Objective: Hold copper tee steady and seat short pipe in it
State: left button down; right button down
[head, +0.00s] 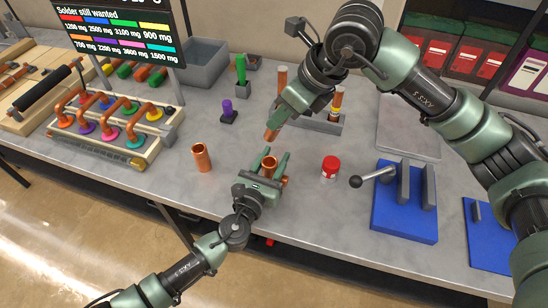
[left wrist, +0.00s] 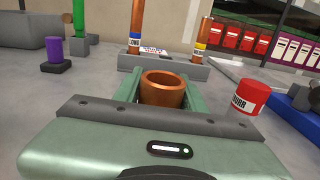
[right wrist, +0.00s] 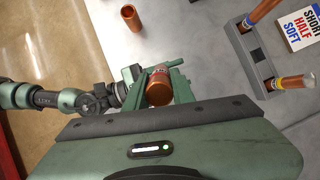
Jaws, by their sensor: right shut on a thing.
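The copper tee (head: 268,166) stands upright on the bench between the fingers of my left gripper (head: 272,160). In the left wrist view its open round top (left wrist: 163,82) faces up, with a finger close on each side. I cannot tell whether the fingers press on it. My right gripper (head: 279,116) is shut on a copper pipe (head: 271,131), which sticks out below the fingers, tilted. The pipe's end is above and behind the tee, apart from it in the head view. In the right wrist view the pipe (right wrist: 158,88) lies between the fingers and hides what is beneath.
Another copper fitting (head: 201,157) stands left of the tee. A red-capped jar (head: 330,167) is close on the right. A grey rack (head: 322,124) with upright pipes is behind, and a blue fixture (head: 405,215) with a lever is further right. The bench's front edge is near.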

aim_at(269, 137)
jog(key=a+f+m+h, duration=0.1)
jog(key=m, duration=0.1)
jog(key=w+a+f+m+h, duration=0.1)
jog(key=m+h, duration=0.1)
jog(key=shift+w+a+g, duration=0.1)
jog(key=shift+g, duration=0.2)
pick_arm(q)
jog(key=shift+a, duration=0.1)
pick_arm(e)
jog(key=shift+w+a+f+m+g+h, duration=0.15)
jog(key=shift+m+g+h, duration=0.1)
jog(key=shift+m, duration=0.35)
jog(key=shift+w+a+f+m+g+h, duration=0.15)
jog(key=shift+m+h, duration=0.1)
jog(key=shift+m, duration=0.65)
notch_tip(269, 137, down, 5)
jog(key=shift+s+d+f, duration=0.1)
jog(key=shift+d+f, duration=0.05)
jog(key=shift+f, duration=2.35)
jog(key=shift+f, duration=0.1)
jog(key=c, duration=1.2)
grip_release()
jog(key=r, duration=0.4)
jog(key=s+r, duration=0.1)
jog(key=r, duration=0.7)
jog(key=shift+s+d, duration=0.3)
jog(key=shift+s, duration=0.05)
